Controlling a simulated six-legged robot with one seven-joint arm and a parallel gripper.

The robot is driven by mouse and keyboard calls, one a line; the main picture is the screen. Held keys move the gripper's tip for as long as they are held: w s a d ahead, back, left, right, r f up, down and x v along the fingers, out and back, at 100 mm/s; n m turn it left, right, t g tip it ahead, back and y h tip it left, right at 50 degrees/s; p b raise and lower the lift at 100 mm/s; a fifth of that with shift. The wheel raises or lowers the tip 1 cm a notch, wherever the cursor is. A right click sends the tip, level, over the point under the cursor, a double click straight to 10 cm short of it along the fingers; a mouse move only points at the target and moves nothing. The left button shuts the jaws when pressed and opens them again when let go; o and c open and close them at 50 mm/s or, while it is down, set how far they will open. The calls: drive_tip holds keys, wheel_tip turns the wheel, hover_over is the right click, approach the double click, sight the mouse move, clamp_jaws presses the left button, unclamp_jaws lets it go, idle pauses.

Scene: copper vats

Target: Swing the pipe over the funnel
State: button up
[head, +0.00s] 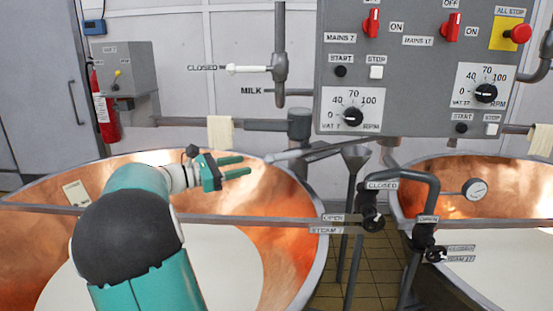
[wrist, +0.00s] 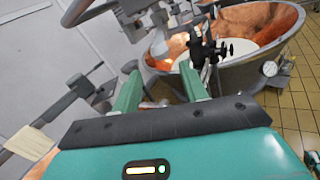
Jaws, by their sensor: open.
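A slim grey pipe (head: 318,151) runs slantwise behind the rim of the left copper vat. Its left end is by the vat's back rim and its right end is near the funnel. The grey funnel (head: 356,154) stands on a thin stem between the two vats; whether the pipe crosses above it or behind it, I cannot tell. My gripper (head: 246,167) is open and empty above the left vat, left of the pipe and apart from it in the picture. In the wrist view my gripper (wrist: 160,82) shows two spread green fingers with nothing held between them.
The left vat (head: 315,208) and right vat (head: 400,190) hold pale liquid. Valve pipework (head: 430,195) stands between them. A grey control panel (head: 415,100) hangs above. A cloth (head: 220,132) hangs on the wall pipe. Tiled floor (head: 375,270) shows between the vats.

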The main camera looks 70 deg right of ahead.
sight(278, 158)
drive_tip(key=x, duration=1.2)
drive_tip(key=shift+s+d, duration=0.2)
drive_tip(key=shift+d, duration=0.05)
clamp_jaws()
